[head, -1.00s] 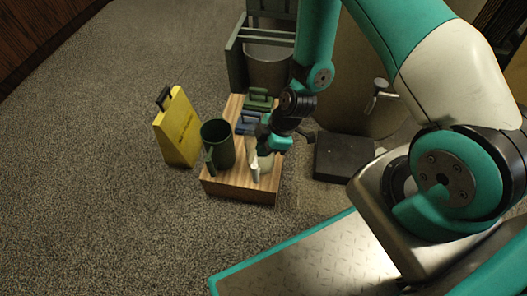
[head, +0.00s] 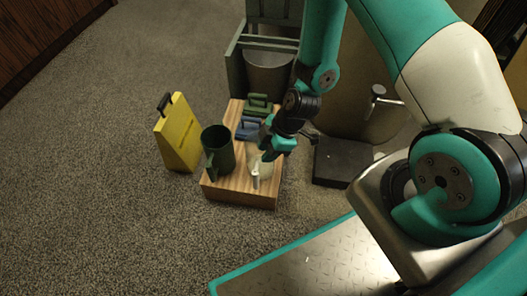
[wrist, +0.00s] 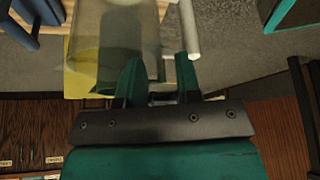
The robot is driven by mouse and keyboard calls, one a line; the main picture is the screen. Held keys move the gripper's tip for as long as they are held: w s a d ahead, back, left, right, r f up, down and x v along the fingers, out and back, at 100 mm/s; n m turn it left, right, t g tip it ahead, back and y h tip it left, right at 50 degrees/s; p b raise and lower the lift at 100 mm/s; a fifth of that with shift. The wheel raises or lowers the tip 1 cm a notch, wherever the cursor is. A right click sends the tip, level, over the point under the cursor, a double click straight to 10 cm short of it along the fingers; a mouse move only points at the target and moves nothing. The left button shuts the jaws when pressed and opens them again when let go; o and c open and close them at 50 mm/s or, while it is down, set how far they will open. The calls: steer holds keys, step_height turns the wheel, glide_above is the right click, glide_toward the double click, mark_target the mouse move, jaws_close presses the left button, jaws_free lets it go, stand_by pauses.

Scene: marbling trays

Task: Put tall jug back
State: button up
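Two jug-like vessels stand on a low wooden stand. A dark green jug (head: 217,152) with its handle toward the front is at the stand's left. A clear jug (head: 259,163) with a pale handle (head: 255,178) is at the right, close by my gripper (head: 270,152). I cannot tell for certain which is the tall jug. In the wrist view the clear jug (wrist: 112,40) and its pale handle (wrist: 188,28) lie just beyond my gripper's fingertips (wrist: 159,62). The fingers are apart, with no grasp visible; whether they touch the jug is unclear.
The wooden stand (head: 240,194) also bears blue (head: 248,127) and green (head: 257,105) handled items at its back. A yellow caddy-like block (head: 178,135) stands on the carpet at left. A grey bin (head: 268,72) is behind, a black box (head: 342,160) at right. Carpet at front left is free.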

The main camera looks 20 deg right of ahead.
steer(key=w+p+v, duration=0.1)
steer(key=p+v, duration=0.3)
steer(key=v, duration=0.5)
steer(key=s+a+r+m, duration=0.1)
steer(key=a+r+m, duration=0.3)
steer(key=r, duration=1.2)
steer(key=s+a+r+m, duration=0.2)
steer(key=s+r, duration=0.4)
steer(key=r, duration=0.1)
steer(key=s+a+r+m+g, duration=0.1)
steer(key=s+a+r+m, duration=0.1)
steer(key=s+r, duration=0.5)
steer(key=shift+s+a+r+m+h, duration=0.2)
steer(key=shift+r+m+h, duration=0.25)
steer(key=shift+r, duration=0.4)
steer(key=shift+r, duration=0.1)
step_height(320, 180, up, 40)
steer(key=p, duration=4)
steer(key=shift+w, duration=0.1)
